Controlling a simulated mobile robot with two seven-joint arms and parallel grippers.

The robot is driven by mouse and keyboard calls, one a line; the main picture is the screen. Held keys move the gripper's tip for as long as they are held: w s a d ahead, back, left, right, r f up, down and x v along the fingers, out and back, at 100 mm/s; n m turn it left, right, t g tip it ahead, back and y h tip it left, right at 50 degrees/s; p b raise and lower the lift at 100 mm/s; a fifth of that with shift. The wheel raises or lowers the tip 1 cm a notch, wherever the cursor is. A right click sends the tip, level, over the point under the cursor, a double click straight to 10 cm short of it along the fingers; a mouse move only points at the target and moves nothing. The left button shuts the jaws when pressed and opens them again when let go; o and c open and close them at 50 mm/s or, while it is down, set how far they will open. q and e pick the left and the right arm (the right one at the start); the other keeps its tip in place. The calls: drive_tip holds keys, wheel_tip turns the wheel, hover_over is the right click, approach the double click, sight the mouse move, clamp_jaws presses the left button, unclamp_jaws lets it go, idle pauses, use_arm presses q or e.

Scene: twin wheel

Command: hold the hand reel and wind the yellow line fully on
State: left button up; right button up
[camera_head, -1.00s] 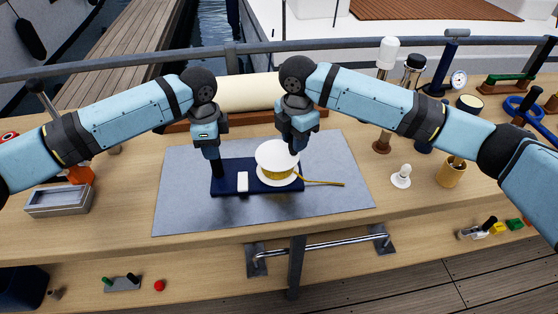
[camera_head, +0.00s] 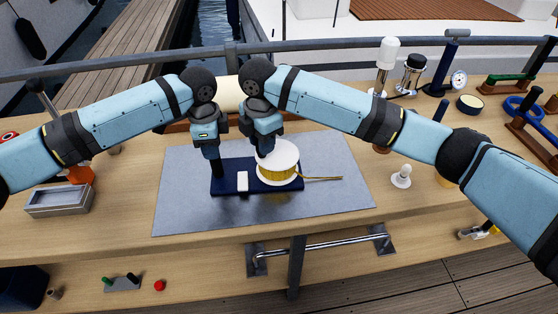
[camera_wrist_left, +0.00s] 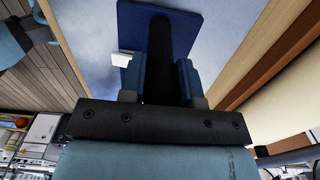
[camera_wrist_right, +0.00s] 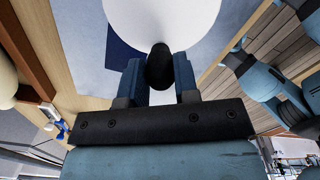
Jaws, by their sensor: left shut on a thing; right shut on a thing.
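The hand reel has a dark blue base (camera_head: 228,187) lying on a grey mat, with a white-flanged spool (camera_head: 280,153) at its right part. Yellow line (camera_head: 276,174) is wound on the spool, and a short tail (camera_head: 322,178) runs off to the right across the mat. My left gripper (camera_head: 216,163) is shut on the dark upright handle (camera_wrist_left: 160,50) at the base's left end. My right gripper (camera_head: 264,147) is shut on the dark crank knob (camera_wrist_right: 160,66) on the spool's top flange, at its left side. The white flange also fills the top of the right wrist view (camera_wrist_right: 160,20).
The grey mat (camera_head: 345,190) is clear to the right of the reel. A white bulb-like item (camera_head: 401,176) stands right of the mat, and a metal tray (camera_head: 58,199) is at the left. A rail (camera_head: 120,62) runs along the bench's back.

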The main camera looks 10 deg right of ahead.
drive_tip(key=shift+w+a, duration=0.1)
drive_tip(key=shift+w, duration=0.3)
drive_tip(key=o, duration=0.9)
use_arm(q)
drive_tip(key=shift+s, duration=0.1)
use_arm(e)
drive_tip(key=shift+o, duration=0.2)
drive_tip(key=shift+s, duration=0.1)
wheel_tip(320, 180, up, 12)
use_arm(q)
drive_tip(key=o, duration=1.1)
